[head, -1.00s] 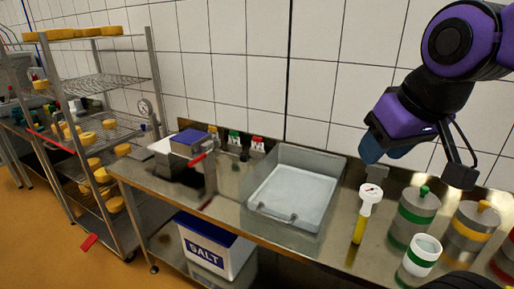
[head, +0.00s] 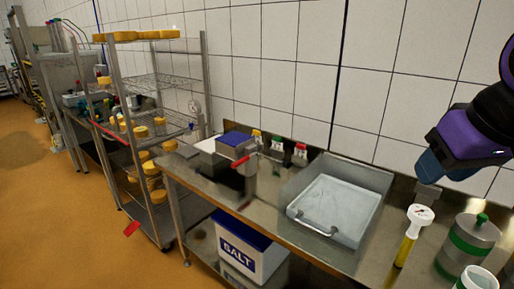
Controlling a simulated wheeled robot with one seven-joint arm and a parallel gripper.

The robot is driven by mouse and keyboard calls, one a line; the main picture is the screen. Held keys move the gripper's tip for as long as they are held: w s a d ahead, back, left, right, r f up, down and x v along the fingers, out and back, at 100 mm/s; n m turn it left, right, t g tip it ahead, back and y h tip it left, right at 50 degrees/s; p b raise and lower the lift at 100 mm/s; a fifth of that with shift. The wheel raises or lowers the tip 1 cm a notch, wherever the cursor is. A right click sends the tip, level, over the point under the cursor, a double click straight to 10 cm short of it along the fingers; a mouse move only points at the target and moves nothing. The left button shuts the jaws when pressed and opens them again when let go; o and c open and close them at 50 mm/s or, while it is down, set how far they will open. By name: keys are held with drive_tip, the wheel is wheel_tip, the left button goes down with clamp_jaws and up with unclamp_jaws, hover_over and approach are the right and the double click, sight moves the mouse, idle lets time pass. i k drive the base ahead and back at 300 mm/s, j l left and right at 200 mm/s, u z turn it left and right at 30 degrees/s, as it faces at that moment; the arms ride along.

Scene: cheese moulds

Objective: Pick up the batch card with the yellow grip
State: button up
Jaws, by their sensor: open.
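Three small upright pieces with coloured tops and pale fronts stand in a row by the wall, left of the sink; they look like the batch cards. The one with the yellow grip (head: 256,136) is leftmost, partly behind the metal box-like device. My gripper (head: 430,190) is at the right of the head view, above the counter and far right of the cards. It is open; I see nothing held in it, though its fingers show only partly.
The sink-like tray (head: 338,205) lies between cards and gripper. A dial thermometer with a yellow stem (head: 409,240) stands just below my gripper, beside a green-banded canister (head: 468,244). A metal device with a red handle (head: 234,160) stands left. The salt bin (head: 245,250) is underneath.

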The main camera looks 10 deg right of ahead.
sight(256, 134)
drive_tip(key=i+j+z, duration=0.1)
drive_tip(key=i+j, duration=0.2)
drive_tip(key=j, duration=0.2)
drive_tip(key=i+j+z, duration=0.15)
drive_tip(key=j, duration=0.35)
drive_tip(key=i+j+z, duration=0.1)
drive_tip(key=i+j, duration=0.25)
drive_tip(key=j, duration=0.2)
drive_tip(key=i+j+z, duration=0.15)
drive_tip(key=j, duration=0.4)
drive_tip(key=i+j+z, duration=0.1)
drive_tip(key=i+j, duration=0.2)
drive_tip(key=j, duration=0.3)
drive_tip(key=i+j+z, duration=0.1)
drive_tip(key=j, duration=0.5)
drive_tip(key=i+j+z, duration=0.15)
drive_tip(key=j, duration=0.5)
drive_tip(key=i+j+z, duration=0.1)
drive_tip(key=j, duration=0.55)
drive_tip(key=i, duration=0.1)
